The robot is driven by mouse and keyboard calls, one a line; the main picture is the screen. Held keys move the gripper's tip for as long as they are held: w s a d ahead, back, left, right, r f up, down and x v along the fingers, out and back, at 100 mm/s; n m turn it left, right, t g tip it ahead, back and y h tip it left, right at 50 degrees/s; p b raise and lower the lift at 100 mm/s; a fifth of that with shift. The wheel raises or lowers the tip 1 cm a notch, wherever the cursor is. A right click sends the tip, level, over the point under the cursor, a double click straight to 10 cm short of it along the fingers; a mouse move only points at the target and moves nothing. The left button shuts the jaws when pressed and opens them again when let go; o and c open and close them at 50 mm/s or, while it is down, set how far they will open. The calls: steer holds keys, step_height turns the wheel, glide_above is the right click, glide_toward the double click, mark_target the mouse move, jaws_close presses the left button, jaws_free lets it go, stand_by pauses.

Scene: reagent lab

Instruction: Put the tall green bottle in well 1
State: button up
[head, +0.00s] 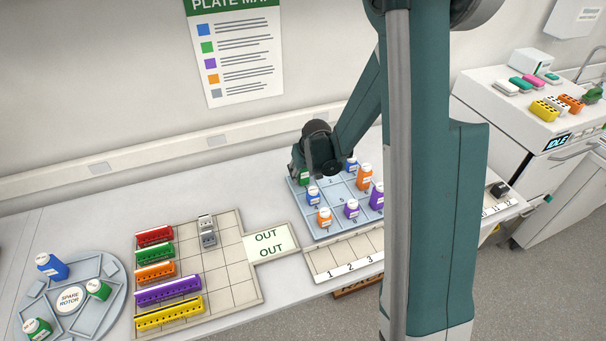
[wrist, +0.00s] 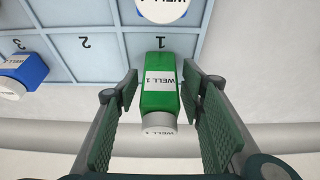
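The tall green bottle (wrist: 160,100) has a white cap and a label reading WELL 1. It is upright beside the printed 1 on the blue well plate (wrist: 110,15), over the cell of well 1. In the head view the bottle (head: 304,180) shows in part at the plate's back left corner, under my gripper (head: 301,174). In the wrist view my gripper (wrist: 160,82) has one finger on each side of the bottle, with a narrow gap on both sides. I cannot tell for sure whether the bottle's base touches the plate.
Other bottles stand on the plate: a blue one (head: 313,195), orange ones (head: 324,217) and purple ones (head: 351,208). In the wrist view a white cap (wrist: 162,8) is close in front of well 1. The wall is behind. Colored racks (head: 155,236) and the spare rotor (head: 72,298) lie left.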

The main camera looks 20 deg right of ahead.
steer(key=shift+r, duration=0.3)
steer(key=v, duration=1.1)
steer(key=shift+s+r+p, duration=0.25)
steer(key=shift+r+p, duration=0.05)
stand_by(0.5)
steer(key=shift+r, duration=0.1)
stand_by(0.5)
steer(key=s+a+r+t, duration=0.1)
steer(key=s+a+r, duration=0.1)
steer(key=s+r, duration=0.4)
steer(key=s+a+r, duration=0.3)
steer(key=s+r, duration=0.4)
steer(key=s+a+r+t, duration=0.1)
steer(key=s+r, duration=0.1)
steer(key=s, duration=0.6)
steer(key=s+a+r, duration=0.1)
steer(key=s+a, duration=0.1)
steer(key=s, duration=0.7)
steer(key=shift+a+r+t, duration=0.25)
steer(key=shift+r+t, duration=0.15)
